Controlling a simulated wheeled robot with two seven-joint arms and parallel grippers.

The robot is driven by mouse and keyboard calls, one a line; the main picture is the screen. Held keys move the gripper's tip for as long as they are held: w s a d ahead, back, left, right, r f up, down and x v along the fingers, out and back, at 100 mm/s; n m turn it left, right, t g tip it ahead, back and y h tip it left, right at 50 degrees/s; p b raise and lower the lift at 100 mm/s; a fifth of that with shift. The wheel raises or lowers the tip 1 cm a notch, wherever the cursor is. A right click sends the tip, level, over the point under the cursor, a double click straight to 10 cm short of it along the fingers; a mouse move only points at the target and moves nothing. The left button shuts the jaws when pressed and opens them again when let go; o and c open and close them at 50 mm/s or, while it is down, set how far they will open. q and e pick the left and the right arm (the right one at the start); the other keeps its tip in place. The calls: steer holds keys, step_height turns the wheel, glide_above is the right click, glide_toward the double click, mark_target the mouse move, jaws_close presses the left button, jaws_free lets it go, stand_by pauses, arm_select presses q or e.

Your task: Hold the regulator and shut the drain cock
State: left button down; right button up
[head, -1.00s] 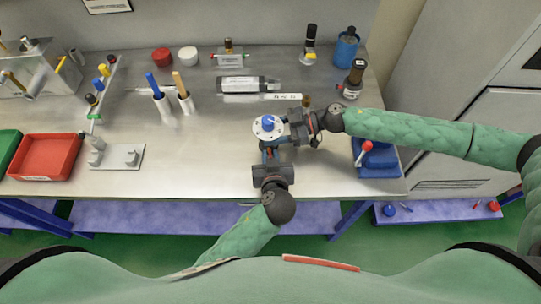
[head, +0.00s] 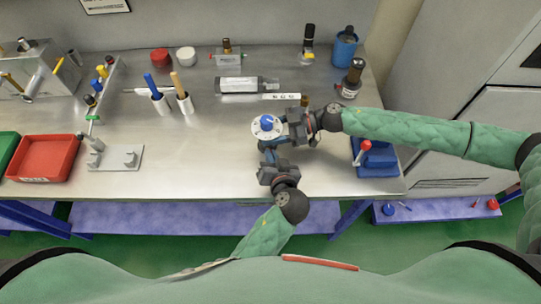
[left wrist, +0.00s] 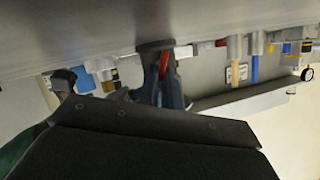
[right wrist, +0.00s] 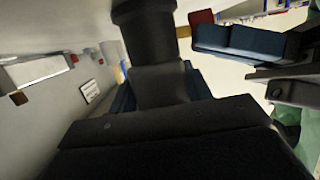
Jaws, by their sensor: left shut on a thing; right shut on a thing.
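The regulator shows in the head view as a white round dial with a blue knob (head: 266,122), upright above the bench. My right gripper (head: 286,130) reaches in from the right and is shut on the regulator. In the right wrist view, its dark cylindrical body (right wrist: 150,40) stands between the fingers. My left gripper (head: 267,150) is just in front of and below the dial, shut, its hand slanted. In the left wrist view, a red piece (left wrist: 164,66), apparently the drain cock's handle, is between its fingers; red also shows at its tips (right wrist: 200,17). The cock's exact angle is hidden.
A blue block with a red-knobbed lever (head: 366,149) sits at the bench's right front. A grey plate with fittings (head: 118,158) and a red bin (head: 44,158) are at the left. Pen-like tools in white holders (head: 161,104) stand behind. The bench's front middle is clear.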

arm_select(q)
steer(key=shift+d+f+m+y, duration=0.1)
steer(key=shift+d+m+y, duration=0.1)
steer(key=shift+m+y, duration=0.6)
steer(key=shift+m, duration=0.3)
steer(key=c, duration=1.6)
jaws_free()
